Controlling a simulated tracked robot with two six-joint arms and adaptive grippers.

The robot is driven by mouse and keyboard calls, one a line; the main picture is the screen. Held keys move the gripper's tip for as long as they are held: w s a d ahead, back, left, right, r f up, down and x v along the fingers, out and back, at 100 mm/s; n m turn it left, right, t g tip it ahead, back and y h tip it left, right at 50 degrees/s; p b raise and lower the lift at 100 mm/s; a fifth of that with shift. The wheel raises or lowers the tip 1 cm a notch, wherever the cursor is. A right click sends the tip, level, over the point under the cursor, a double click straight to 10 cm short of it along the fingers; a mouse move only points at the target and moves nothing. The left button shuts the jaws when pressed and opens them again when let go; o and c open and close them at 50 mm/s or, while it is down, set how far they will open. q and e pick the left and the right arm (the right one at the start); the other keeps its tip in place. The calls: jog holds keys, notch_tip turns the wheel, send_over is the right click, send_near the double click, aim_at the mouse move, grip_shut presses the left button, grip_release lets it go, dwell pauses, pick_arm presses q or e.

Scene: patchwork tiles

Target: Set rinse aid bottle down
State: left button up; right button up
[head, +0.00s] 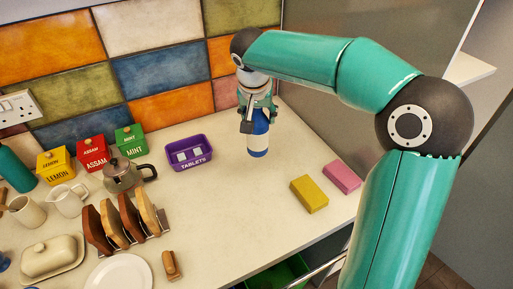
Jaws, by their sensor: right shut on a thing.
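The rinse aid bottle (258,142) is blue with a pale band near its lower end. It is upright at the back right of the counter, beside the purple tablets tub. My right gripper (256,115) is shut on the bottle's upper part, which it largely hides. The bottle's base is at or just above the counter; I cannot tell whether it touches. My left gripper is not in view.
The purple tablets tub (189,153) stands left of the bottle. A yellow sponge (309,194) and a pink sponge (342,176) lie to the right. A metal teapot (122,176), toast rack (124,222) and tea boxes crowd the left. The middle counter (225,220) is clear.

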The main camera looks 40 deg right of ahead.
aim_at(258, 148)
notch_tip(258, 148, down, 12)
jog(key=shift+r+p, duration=0.2)
jog(key=shift+p, duration=0.2)
jog(key=shift+f, duration=0.1)
jog(key=o, duration=1.5)
jog(key=shift+o, duration=0.2)
